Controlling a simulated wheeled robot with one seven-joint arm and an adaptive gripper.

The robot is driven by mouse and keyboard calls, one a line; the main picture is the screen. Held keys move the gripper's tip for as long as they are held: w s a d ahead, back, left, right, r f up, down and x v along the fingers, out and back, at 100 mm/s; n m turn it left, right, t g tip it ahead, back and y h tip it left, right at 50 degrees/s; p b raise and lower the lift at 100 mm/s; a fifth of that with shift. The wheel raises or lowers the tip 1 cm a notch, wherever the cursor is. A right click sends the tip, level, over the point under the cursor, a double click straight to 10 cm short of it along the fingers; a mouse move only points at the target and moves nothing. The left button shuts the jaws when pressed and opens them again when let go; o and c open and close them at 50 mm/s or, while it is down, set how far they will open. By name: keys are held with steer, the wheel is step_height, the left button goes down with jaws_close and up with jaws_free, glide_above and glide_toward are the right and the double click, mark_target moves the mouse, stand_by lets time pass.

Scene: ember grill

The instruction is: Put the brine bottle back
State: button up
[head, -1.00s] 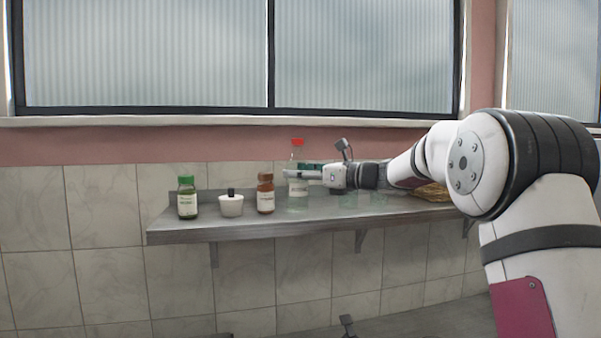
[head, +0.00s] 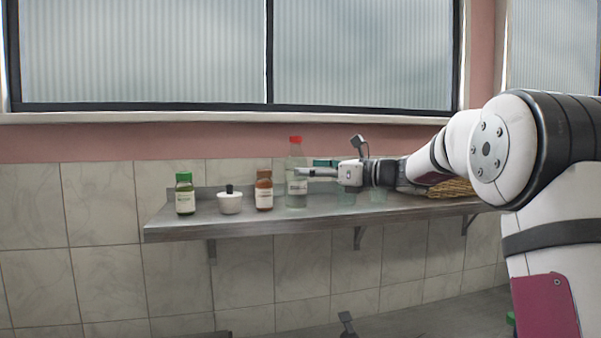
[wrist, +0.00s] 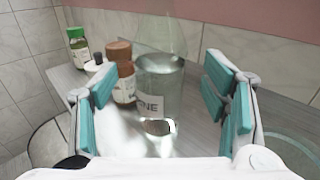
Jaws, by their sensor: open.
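The brine bottle (head: 296,185) is clear with a red cap and a white label. It stands upright on the steel wall shelf (head: 240,229), right of the brown bottle. In the wrist view the bottle (wrist: 160,75) shows part of a label reading "NE", ahead of my gripper (wrist: 168,108). The teal finger pads are spread apart on its two sides, with room between pads and bottle. In the head view my gripper (head: 312,172) reaches in from the right at the bottle's upper body. Its far finger is hard to make out there.
A brown bottle (head: 264,190), a white pot with a black knob (head: 230,203) and a green-capped bottle (head: 185,194) stand left on the shelf. Clear glasses (head: 346,196) and a woven basket (head: 452,188) are to the right. The tiled wall and window are behind.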

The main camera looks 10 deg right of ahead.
steer(key=v, duration=0.8)
steer(key=shift+b, duration=0.35)
steer(key=shift+a, duration=0.1)
steer(key=s+a+f+n+g+h, duration=0.2)
steer(key=s+a+f+n+g, duration=0.15)
steer(key=s+a+n, duration=0.35)
steer(key=s+a+f+n+g+h, duration=0.25)
steer(key=s+a+f+n, duration=0.2)
steer(key=s+a, duration=0.4)
steer(key=s+d+f+n+h, duration=0.2)
steer(key=s+f+n, duration=0.2)
steer(key=s, duration=0.3)
steer(key=s+d+f+n+h, duration=0.2)
steer(key=s+f+n+h, duration=0.1)
steer(key=s+n, duration=0.3)
steer(key=s+d+f+n+g+h, duration=0.1)
steer(key=s+d+f+n+h, duration=0.2)
steer(key=s, duration=0.6)
steer(key=shift+s+f+n, duration=0.4)
steer(key=shift+f+n, duration=0.55)
steer(key=shift+n, duration=0.3)
